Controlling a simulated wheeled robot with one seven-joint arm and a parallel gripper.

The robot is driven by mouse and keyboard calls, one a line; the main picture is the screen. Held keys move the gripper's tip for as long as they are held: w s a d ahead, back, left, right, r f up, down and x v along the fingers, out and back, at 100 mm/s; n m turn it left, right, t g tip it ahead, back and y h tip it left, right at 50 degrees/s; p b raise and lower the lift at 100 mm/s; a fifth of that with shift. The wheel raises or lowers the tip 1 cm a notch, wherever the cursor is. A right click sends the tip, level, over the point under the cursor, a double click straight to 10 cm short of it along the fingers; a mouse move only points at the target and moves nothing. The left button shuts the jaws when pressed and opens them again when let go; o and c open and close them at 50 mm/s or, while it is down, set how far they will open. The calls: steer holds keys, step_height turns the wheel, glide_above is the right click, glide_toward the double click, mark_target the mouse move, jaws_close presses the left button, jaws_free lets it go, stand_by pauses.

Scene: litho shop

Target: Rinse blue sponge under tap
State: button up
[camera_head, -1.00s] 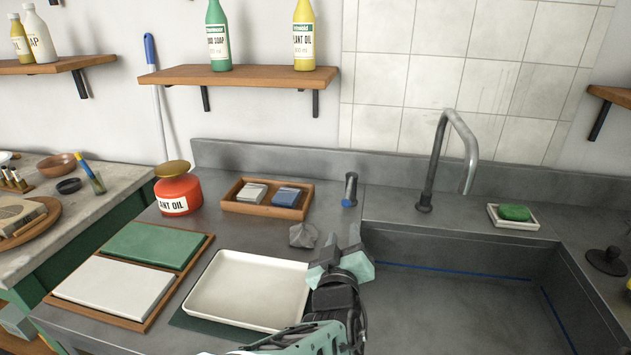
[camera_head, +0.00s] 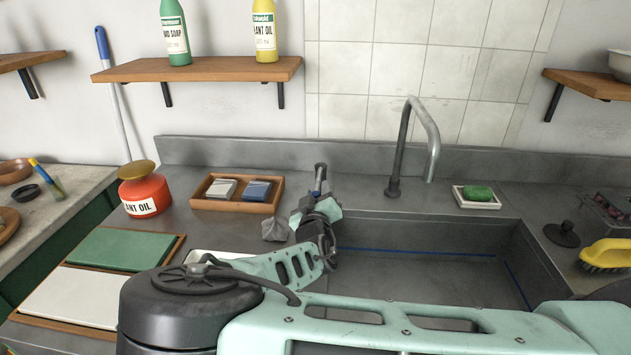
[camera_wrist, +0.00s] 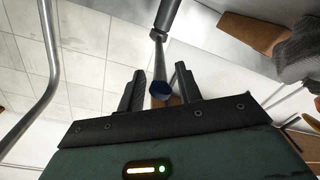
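A blue block (camera_head: 257,190), the only sponge-like blue thing in view, lies in a wooden tray (camera_head: 211,204) behind the counter's front area, beside a grey-white block. The bent grey tap (camera_head: 432,135) stands behind the sink (camera_head: 425,232); no water shows from it. A short tap lever (camera_head: 320,172) stands to its left; its blue end (camera_wrist: 160,91) shows in the wrist view. My gripper (camera_wrist: 157,72) is open, with the lever between its two fingers and a gap visible. In the head view my gripper (camera_head: 318,204) is at the lever and partly hides it.
A green sponge (camera_head: 478,193) sits in a white dish right of the tap. A grey crumpled lump (camera_head: 275,229) lies left of my gripper. A red oil can (camera_head: 145,193) stands left. A black plug (camera_head: 562,234) and yellow brush (camera_head: 606,254) are at right. My arm covers the foreground.

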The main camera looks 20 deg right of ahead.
mark_target(318, 184)
steer(key=shift+x, duration=1.6)
jaws_close()
steer(key=shift+d, duration=0.1)
